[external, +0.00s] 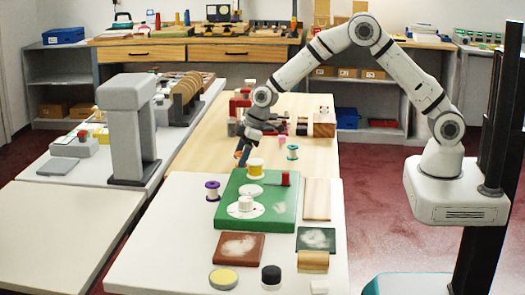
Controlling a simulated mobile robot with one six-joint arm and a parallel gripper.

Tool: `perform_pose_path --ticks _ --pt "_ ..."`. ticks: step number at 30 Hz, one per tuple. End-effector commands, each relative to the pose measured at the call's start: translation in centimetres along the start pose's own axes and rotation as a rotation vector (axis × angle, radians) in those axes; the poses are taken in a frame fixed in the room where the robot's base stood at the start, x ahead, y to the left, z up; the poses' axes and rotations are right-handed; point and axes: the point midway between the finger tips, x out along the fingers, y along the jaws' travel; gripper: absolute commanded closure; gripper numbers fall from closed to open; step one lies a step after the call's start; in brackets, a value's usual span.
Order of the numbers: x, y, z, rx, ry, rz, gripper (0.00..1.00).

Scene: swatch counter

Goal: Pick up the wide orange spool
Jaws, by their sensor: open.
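My gripper (242,157) points down over the wooden counter, just behind the green board. Its jaws are open, and small blue and orange-red patches show at the fingertips. I cannot tell whether an orange spool stands there behind the fingers. No wide orange spool shows clearly elsewhere. A yellow spool (256,166) with pale flanges stands upright just right of and in front of my gripper. A teal spool (292,152) and a small pink item (282,140) stand farther right. A purple spool (212,190) stands upright left of the green board.
The green board (273,225) carries pale discs, a white spool (245,203) and a red-topped post (285,178). Red and wooden blocks (318,122) stand behind my gripper. A grey post-like device (128,130) stands left. The wooden counter (200,153) is clear left of my gripper.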

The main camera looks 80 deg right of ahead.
Motion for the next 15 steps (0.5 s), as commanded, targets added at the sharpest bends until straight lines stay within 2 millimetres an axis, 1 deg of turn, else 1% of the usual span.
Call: perform_pose_path --ticks 2,15 --pt "0.0 -0.01 0.01 0.0 0.0 0.0 0.4" --pt "-0.03 -0.01 0.02 0.0 -0.001 0.0 0.76"
